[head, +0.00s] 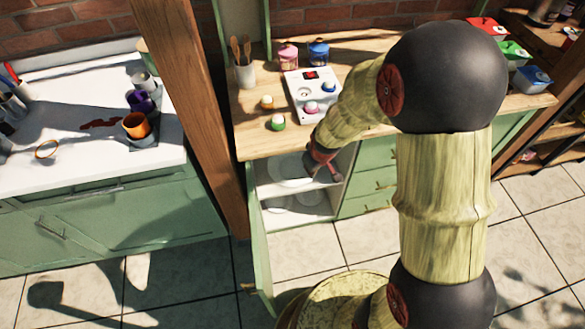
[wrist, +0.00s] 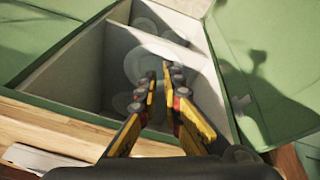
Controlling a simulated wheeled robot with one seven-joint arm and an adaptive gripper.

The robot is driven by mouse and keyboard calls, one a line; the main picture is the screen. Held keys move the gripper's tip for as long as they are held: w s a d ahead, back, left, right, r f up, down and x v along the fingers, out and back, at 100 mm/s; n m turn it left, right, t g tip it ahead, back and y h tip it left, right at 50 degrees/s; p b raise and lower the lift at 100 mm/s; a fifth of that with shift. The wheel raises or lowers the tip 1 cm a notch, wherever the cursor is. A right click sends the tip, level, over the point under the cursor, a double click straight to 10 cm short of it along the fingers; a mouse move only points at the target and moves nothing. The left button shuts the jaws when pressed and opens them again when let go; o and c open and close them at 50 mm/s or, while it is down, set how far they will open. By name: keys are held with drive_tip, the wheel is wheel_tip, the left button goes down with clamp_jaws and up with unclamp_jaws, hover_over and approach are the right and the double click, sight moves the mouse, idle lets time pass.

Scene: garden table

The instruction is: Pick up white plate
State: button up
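A white plate (head: 288,168) lies on the upper shelf inside the open green cabinet, under the wooden counter. It also shows in the wrist view (wrist: 143,64) as a pale round shape just beyond my fingertips. My gripper (head: 318,172) reaches into the cabinet at the right of the plate. In the wrist view, its yellow fingers (wrist: 163,78) are parted by a narrow gap. I see nothing clearly held between them. Whether a fingertip touches the plate is hard to tell.
More pale dishes (head: 308,197) sit on the lower shelf. The cabinet door (head: 259,240) stands open at the left. The counter edge (head: 285,143) is above the opening. Drawers (head: 375,182) are to the right, and a wooden post (head: 190,110) is to the left.

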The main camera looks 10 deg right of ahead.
wheel_tip(320, 180, down, 14)
drive_tip(key=w+n, duration=0.2)
drive_tip(key=n+t, duration=0.4)
drive_tip(key=n, duration=0.1)
approach(299, 186)
drive_tip(key=w+d, duration=0.1)
drive_tip(key=w, duration=0.1)
wheel_tip(299, 186, down, 5)
drive_tip(key=n+t+b, duration=0.1)
drive_tip(key=n+t, duration=0.2)
drive_tip(key=shift+t, duration=0.4)
drive_tip(key=w+f+n+t+b, duration=0.1)
drive_tip(key=b, duration=0.1)
drive_tip(key=w+f+n+t+b, duration=0.1)
drive_tip(key=n+t, duration=0.1)
drive_tip(key=shift+w+a+f+n+t+b, duration=0.3)
drive_tip(key=shift+a+b, duration=0.1)
drive_tip(key=shift+w, duration=0.6)
drive_tip(key=shift+r, duration=0.15)
clamp_jaws()
